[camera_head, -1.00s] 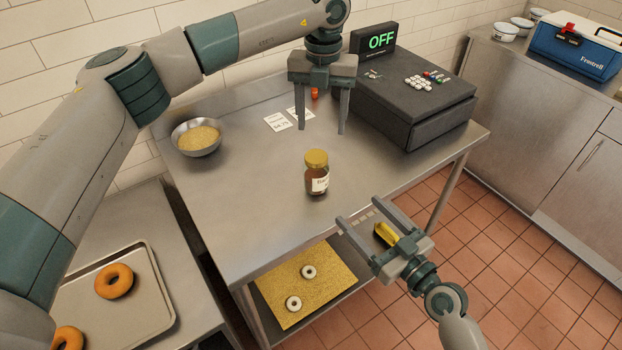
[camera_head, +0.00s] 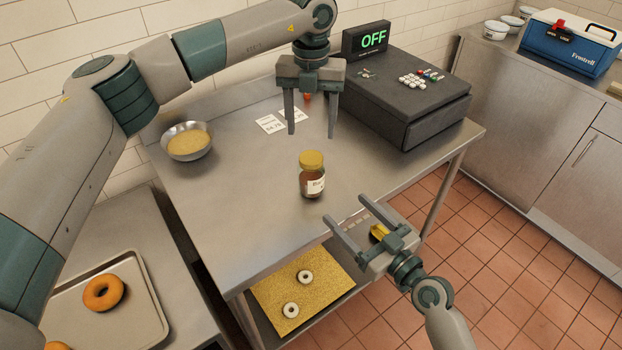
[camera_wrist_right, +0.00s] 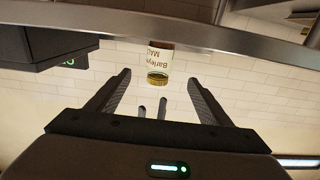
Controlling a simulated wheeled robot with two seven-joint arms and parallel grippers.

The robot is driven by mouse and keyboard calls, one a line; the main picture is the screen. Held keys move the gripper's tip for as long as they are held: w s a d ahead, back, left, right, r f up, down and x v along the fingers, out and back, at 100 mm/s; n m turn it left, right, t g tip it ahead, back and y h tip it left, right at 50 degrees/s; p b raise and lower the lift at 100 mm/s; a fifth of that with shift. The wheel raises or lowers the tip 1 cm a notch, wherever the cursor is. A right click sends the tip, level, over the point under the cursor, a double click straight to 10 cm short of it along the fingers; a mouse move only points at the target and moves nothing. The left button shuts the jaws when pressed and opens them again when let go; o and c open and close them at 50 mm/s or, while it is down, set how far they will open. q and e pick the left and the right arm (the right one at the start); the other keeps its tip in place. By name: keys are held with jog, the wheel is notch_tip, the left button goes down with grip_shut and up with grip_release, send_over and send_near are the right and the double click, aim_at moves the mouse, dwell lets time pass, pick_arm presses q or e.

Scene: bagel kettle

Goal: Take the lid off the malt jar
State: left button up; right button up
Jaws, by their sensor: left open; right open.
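The malt jar (camera_head: 312,181) stands upright on the steel table, brown with a white label and a gold lid (camera_head: 311,160) on top. In the right wrist view the jar (camera_wrist_right: 160,60) appears upside down beyond the open fingers, with its lid (camera_wrist_right: 158,79) on it. My left gripper (camera_head: 310,132) is open and empty, pointing down above and behind the jar. My right gripper (camera_head: 347,212) is open and empty at the table's front edge, its fingers pointing toward the jar but apart from it. The left fingertips also show in the right wrist view (camera_wrist_right: 152,108).
A black register (camera_head: 405,95) stands at the back right of the table (camera_head: 235,215). A bowl (camera_head: 187,141) of grain and paper cards (camera_head: 270,124) lie at the back left. A lower shelf holds a yellow board (camera_head: 265,290) with two white rings. A tray (camera_head: 140,300) with bagels is at left.

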aim_at(318, 182)
jog(key=x, duration=1.5)
jog(key=shift+w+a, duration=0.2)
jog(key=shift+w, duration=0.05)
grip_shut()
pick_arm(q)
jog(key=shift+m, duration=0.3)
